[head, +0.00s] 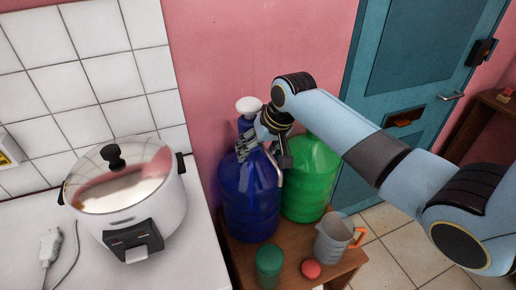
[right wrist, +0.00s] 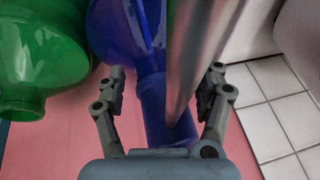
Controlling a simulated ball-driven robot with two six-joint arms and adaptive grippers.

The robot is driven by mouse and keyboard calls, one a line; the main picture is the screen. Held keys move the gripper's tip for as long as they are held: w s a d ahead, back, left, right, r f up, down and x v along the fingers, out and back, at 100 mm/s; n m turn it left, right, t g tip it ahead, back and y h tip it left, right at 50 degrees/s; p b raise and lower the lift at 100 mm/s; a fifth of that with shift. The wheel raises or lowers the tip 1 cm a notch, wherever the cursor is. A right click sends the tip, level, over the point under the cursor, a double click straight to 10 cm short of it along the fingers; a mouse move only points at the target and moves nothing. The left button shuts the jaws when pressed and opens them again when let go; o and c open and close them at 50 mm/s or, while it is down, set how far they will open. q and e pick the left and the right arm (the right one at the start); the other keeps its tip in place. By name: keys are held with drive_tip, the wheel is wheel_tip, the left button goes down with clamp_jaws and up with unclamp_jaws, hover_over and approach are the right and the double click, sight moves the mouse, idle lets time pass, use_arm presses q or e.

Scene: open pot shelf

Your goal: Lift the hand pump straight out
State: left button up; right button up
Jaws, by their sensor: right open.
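The hand pump (head: 247,106) has a white top and a blue body and stands upright on the blue water bottle (head: 250,200). In the right wrist view its blue body (right wrist: 153,100) and a shiny metal spout (right wrist: 200,60) lie between my fingers. My right gripper (head: 263,153) is at the pump and the bottle's top, partly hiding both. Its two fingers (right wrist: 167,82) are spread, one on each side of the pump, with a visible gap to the blue body. My left gripper is not in view.
A green bottle (head: 311,180) stands right beside the blue one on a wooden stand (head: 347,268). A clear jug (head: 331,240), a green cup (head: 269,262) and a red ball (head: 311,269) sit in front. A rice cooker (head: 125,195) is on the white counter at left.

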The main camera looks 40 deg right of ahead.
drive_tip(key=shift+c, duration=0.2)
drive_tip(key=c, duration=0.9)
drive_tip(key=shift+a+r, duration=0.1)
drive_tip(key=shift+r, duration=0.05)
clamp_jaws()
drive_tip(key=c, duration=0.5)
unclamp_jaws()
drive_tip(key=shift+r, duration=0.1)
drive_tip(key=shift+o, duration=1)
drive_tip(key=shift+s+d, duration=0.1)
drive_tip(key=shift+d, duration=0.15)
drive_tip(key=o, duration=0.5)
drive_tip(key=shift+d, duration=0.2)
drive_tip(key=shift+c, duration=0.2)
drive_tip(key=o, duration=0.4)
drive_tip(key=shift+a, duration=0.1)
drive_tip(key=o, duration=0.4)
drive_tip(key=shift+a, duration=0.15)
